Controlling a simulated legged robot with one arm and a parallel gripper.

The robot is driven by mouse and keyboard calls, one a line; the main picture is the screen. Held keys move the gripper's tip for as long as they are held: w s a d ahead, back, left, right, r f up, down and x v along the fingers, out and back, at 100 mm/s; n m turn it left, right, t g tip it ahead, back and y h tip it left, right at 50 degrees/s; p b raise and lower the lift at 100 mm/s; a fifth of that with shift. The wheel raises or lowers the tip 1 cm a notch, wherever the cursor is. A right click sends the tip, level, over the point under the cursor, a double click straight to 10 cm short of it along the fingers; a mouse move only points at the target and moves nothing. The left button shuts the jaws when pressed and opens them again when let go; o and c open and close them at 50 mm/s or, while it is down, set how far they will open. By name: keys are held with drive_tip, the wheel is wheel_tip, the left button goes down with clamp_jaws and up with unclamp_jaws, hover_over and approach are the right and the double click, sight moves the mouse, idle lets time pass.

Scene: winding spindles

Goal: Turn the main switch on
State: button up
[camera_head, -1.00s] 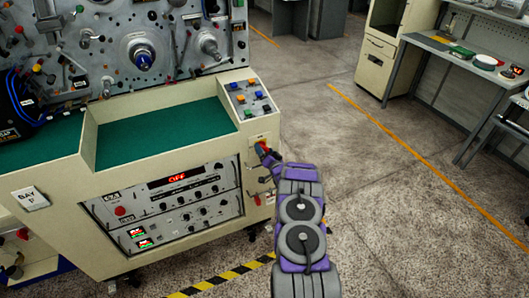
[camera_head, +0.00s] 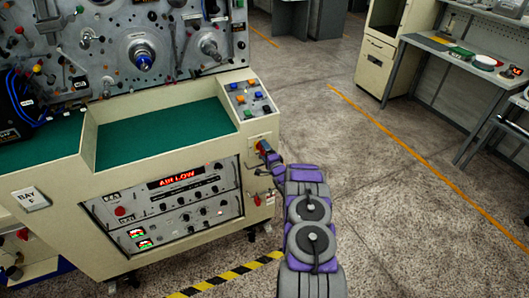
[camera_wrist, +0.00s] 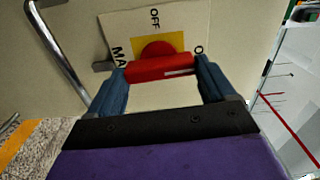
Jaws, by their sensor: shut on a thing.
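The main switch is a red rotary handle (camera_wrist: 150,70) on a yellow square within a pale label plate (camera_wrist: 125,25). In the wrist view, "OFF" reads at the top of the plate, and partly hidden letters "MA" and "O" show at its left and right. The handle lies across the picture, a white mark at its right part. My gripper (camera_wrist: 161,76) is shut on it, one blue finger at each end. In the head view my gripper (camera_head: 267,153) is at the machine's right front corner, where the switch is mostly hidden.
The machine's display (camera_head: 175,180) reads "AIR LOW" in red. A button panel (camera_head: 249,99) sits above the switch. A metal rail (camera_wrist: 58,55) runs left of the plate in the wrist view. Open floor (camera_head: 400,200) lies right, with a workbench (camera_head: 470,60) beyond.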

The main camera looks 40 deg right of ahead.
drive_tip(key=shift+s+d+f+m, duration=0.15)
drive_tip(key=shift+s+d+m, duration=0.05)
drive_tip(key=shift+m, duration=0.3)
drive_tip(key=o, duration=0.7)
drive_tip(key=shift+o, duration=1)
drive_tip(key=shift+d, duration=0.2)
drive_tip(key=shift+a, duration=0.15)
drive_tip(key=p+v, duration=0.3)
drive_tip(key=v, duration=1.4)
drive_tip(key=shift+f, duration=0.1)
